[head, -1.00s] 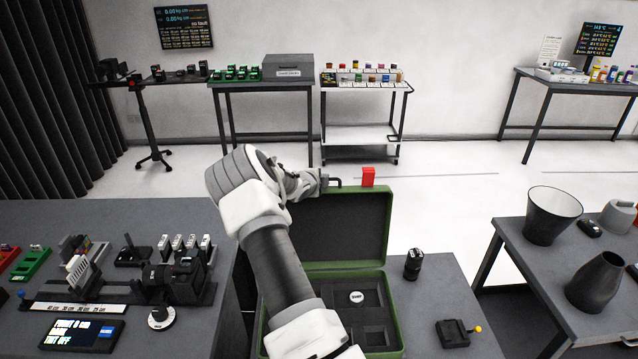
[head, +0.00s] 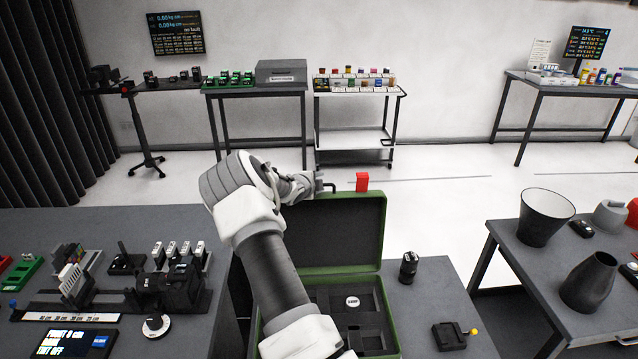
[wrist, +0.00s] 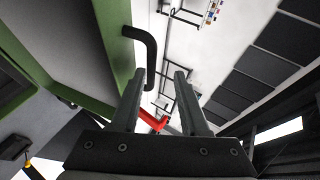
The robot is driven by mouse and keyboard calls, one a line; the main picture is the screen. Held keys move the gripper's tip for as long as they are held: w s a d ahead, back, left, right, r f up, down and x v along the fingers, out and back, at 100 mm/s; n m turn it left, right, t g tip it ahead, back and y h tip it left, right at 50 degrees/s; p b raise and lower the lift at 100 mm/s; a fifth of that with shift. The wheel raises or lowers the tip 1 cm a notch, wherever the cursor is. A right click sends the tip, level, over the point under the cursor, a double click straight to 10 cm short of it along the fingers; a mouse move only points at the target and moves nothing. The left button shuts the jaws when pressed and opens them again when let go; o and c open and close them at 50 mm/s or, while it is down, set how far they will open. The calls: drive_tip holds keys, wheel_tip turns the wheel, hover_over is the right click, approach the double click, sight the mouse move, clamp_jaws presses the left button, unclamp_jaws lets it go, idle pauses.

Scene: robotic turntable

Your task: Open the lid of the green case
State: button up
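The green case (head: 392,325) stands on a grey table in the head view, with its lid (head: 340,232) raised about upright on the far side. The lid's green edge also shows in the wrist view (wrist: 113,40). A black bent handle (wrist: 151,50) sticks out from the lid edge, beside a red block (head: 362,182) at the lid's top. My gripper (head: 324,183) is at the lid's top left, by the handle. My arm hides the case's left part.
Inside the case is dark foam with a round white-topped piece (head: 352,302). A black cylinder (head: 408,267) and a small black box (head: 449,336) stand right of it. A bench with equipment (head: 110,290) is at left, and a table with funnels (head: 545,216) at right.

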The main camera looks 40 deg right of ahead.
drive_tip(key=shift+a+f, duration=0.1)
drive_tip(key=shift+a, duration=0.05)
drive_tip(key=shift+s+a, duration=0.15)
drive_tip(key=shift+a, duration=0.1)
drive_tip(key=b+v, duration=0.1)
drive_tip(key=v, duration=1.5)
drive_tip(key=shift+a+r+b, duration=0.2)
drive_tip(key=shift+r+b, duration=0.1)
drive_tip(key=shift+r, duration=0.05)
drive_tip(key=shift+s, duration=0.1)
